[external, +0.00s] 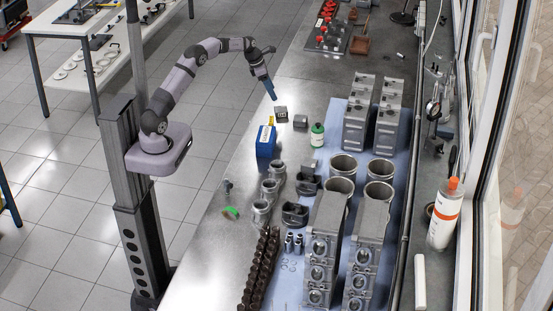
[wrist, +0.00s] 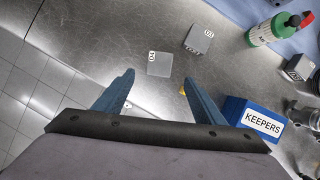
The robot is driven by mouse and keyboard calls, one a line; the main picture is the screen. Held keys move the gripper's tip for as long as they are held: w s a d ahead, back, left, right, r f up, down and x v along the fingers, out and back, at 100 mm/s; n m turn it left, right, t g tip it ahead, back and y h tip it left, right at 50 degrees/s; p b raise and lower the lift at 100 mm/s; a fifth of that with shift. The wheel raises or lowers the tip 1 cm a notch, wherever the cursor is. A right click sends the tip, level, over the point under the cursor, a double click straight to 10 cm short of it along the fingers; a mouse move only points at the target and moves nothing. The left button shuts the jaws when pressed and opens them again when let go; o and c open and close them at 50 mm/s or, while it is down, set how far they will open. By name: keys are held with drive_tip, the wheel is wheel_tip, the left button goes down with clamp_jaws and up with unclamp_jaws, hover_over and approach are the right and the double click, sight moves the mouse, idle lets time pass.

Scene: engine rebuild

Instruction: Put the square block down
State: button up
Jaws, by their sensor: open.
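Two small square metal blocks rest on the metal bench. The nearer block (external: 281,114) shows a pale, labelled top in the wrist view (wrist: 160,64).
A blue KEEPERS box (external: 265,142) stands close by, near the right finger in the wrist view (wrist: 255,118). A green-and-white bottle (external: 317,135) is right of the blocks. Engine parts (external: 335,230) crowd the front bench. Bare bench lies left and behind the blocks.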

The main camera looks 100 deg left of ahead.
drive_tip(key=shift+v, duration=1.15)
drive_tip(key=w+d+m, duration=0.2)
drive_tip(key=d+m, duration=0.2)
drive_tip(key=d, duration=0.2)
drive_tip(key=w+d+m+h, duration=0.1)
drive_tip(key=w+d+m, duration=0.2)
drive_tip(key=d, duration=0.4)
drive_tip(key=w+d+m+g, duration=0.1)
drive_tip(key=w+d+m, duration=0.2)
drive_tip(key=d+m, duration=0.2)
drive_tip(key=shift+d+f, duration=0.2)
drive_tip(key=shift+d, duration=0.3)
drive_tip(key=shift+d+f, duration=0.15)
drive_tip(key=shift+d, duration=0.35)
drive_tip(key=s+d+f+m+g+h, duration=0.15)
drive_tip(key=s+d+m, duration=0.25)
drive_tip(key=d+m, duration=0.65)
drive_tip(key=s+d+f+m+g+y, duration=0.1)
drive_tip(key=s+d+f+m, duration=0.15)
drive_tip(key=d+m, duration=0.85)
drive_tip(key=s+d+f+m, duration=0.2)
drive_tip(key=s+d+m, duration=0.5)
drive_tip(key=s+d, duration=0.3)
drive_tip(key=shift+s, duration=0.25)
